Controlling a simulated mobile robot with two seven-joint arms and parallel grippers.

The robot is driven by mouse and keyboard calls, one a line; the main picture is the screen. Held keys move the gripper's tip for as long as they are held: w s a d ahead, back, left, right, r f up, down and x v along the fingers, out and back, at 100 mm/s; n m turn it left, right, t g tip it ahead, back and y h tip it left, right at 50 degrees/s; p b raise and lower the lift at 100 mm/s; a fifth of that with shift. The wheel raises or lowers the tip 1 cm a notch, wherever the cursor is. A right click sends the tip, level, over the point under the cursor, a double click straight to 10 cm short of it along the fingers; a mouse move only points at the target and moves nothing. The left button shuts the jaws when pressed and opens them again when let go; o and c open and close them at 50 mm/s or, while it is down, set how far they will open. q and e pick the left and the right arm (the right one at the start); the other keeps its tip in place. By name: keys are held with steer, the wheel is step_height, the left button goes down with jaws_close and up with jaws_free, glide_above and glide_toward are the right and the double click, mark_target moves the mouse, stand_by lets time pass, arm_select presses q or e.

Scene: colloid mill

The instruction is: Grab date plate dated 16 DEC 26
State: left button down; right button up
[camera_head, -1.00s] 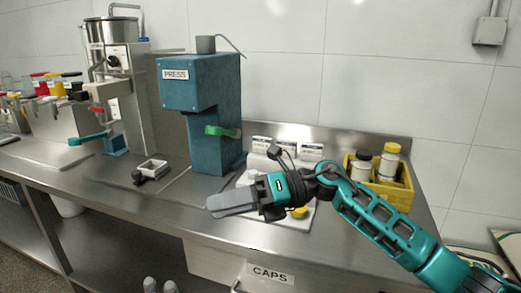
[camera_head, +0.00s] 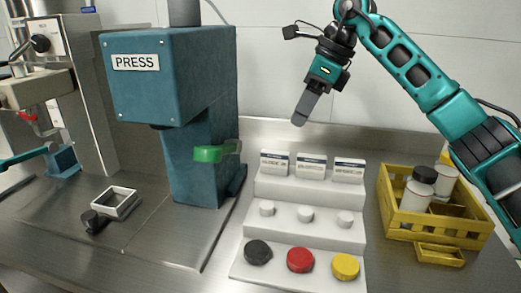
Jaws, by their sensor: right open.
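A white stepped stand (camera_head: 254,222) is on the steel counter. Three small label cards stand along its top: left (camera_head: 274,163), middle (camera_head: 311,166) and right (camera_head: 349,170). Their print is too small to read, so I cannot tell which one bears 16 DEC 26. Three small white knobbed pieces sit on the middle step: left (camera_head: 267,208), middle (camera_head: 305,213) and right (camera_head: 344,218). My right gripper (camera_head: 301,117) points down, open and empty, above and behind the middle card. My left gripper is out of view.
Black (camera_head: 258,252), red (camera_head: 300,260) and yellow (camera_head: 345,267) caps lie on the lowest step. A yellow crate (camera_head: 403,220) with bottles stands right.

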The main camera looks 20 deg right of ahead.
steer(key=b, duration=0.1)
glide_above(276, 152)
steer(key=s+d, duration=0.2)
step_height(276, 152, down, 6)
steer(key=shift+w+d+r, duration=0.1)
steer(key=shift+w+r, duration=0.05)
steer(key=shift+x, duration=1.15)
steer(key=b+x, duration=0.1)
steer(key=x, duration=0.3)
steer(key=shift+w, duration=0.2)
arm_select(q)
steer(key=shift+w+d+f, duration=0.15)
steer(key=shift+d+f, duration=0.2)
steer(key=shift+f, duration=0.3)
arm_select(e)
steer(key=shift+r, duration=0.1)
jaws_close()
